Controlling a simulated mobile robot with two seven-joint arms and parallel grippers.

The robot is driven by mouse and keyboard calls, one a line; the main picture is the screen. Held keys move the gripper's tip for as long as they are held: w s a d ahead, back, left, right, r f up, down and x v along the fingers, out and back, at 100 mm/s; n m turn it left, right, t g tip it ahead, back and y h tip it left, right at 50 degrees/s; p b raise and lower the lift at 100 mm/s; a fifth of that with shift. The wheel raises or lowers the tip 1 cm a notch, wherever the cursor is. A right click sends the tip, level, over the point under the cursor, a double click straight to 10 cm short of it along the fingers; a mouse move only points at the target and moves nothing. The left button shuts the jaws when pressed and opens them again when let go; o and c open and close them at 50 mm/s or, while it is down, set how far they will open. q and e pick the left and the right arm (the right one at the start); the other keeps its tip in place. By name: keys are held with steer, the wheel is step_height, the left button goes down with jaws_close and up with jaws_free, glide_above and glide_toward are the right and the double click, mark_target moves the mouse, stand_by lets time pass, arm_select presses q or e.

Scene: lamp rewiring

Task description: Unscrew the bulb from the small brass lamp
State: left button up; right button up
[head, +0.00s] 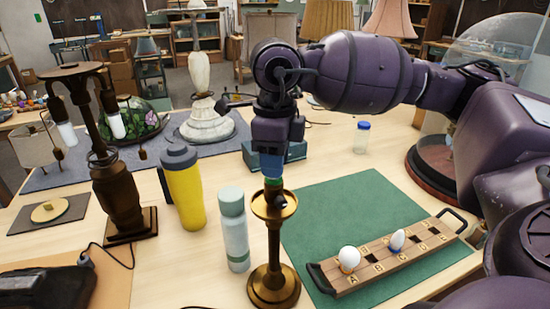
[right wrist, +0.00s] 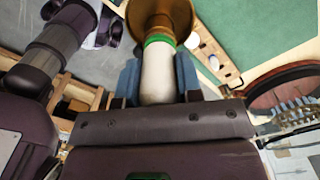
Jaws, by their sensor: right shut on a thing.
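The small brass lamp (head: 274,250) stands upright on the table, with a round base, a slim stem and a shallow brass cup on top. My right gripper (head: 271,160) is directly above it, pointing down. In the right wrist view, its two blue fingers (right wrist: 158,82) are shut on the white bulb (right wrist: 157,72), one on each side. A green band (head: 273,182) rings the bulb's end at the lamp's cup. In the head view the gripper hides most of the bulb. Whether the bulb's thread is still in the socket cannot be seen. My left gripper is not in view.
On a green mat (head: 340,205), a wooden tray (head: 395,262) with lettered places holds a round white bulb (head: 349,259) and a blue-banded bulb (head: 397,240). A pale green bottle (head: 233,230) stands close left of the lamp. A yellow flask (head: 184,185) and a dark lamp (head: 118,190) stand farther left.

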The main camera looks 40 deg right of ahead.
steer(key=n+b, duration=0.2)
steer(key=n, duration=0.2)
steer(key=shift+f, duration=0.1)
steer(key=n+b, duration=0.2)
steer(key=shift+w+n, duration=0.1)
steer(key=shift+n, duration=0.9)
steer(key=shift+n+b, duration=0.65)
steer(key=shift+n, duration=0.15)
steer(key=n+b, duration=0.2)
steer(key=n, duration=0.3)
steer(key=shift+w+b, duration=0.15)
steer(key=shift+b, duration=0.2)
steer(key=shift+n, duration=0.4)
steer(key=shift+r+n, duration=0.2)
steer(key=shift+n, duration=0.1)
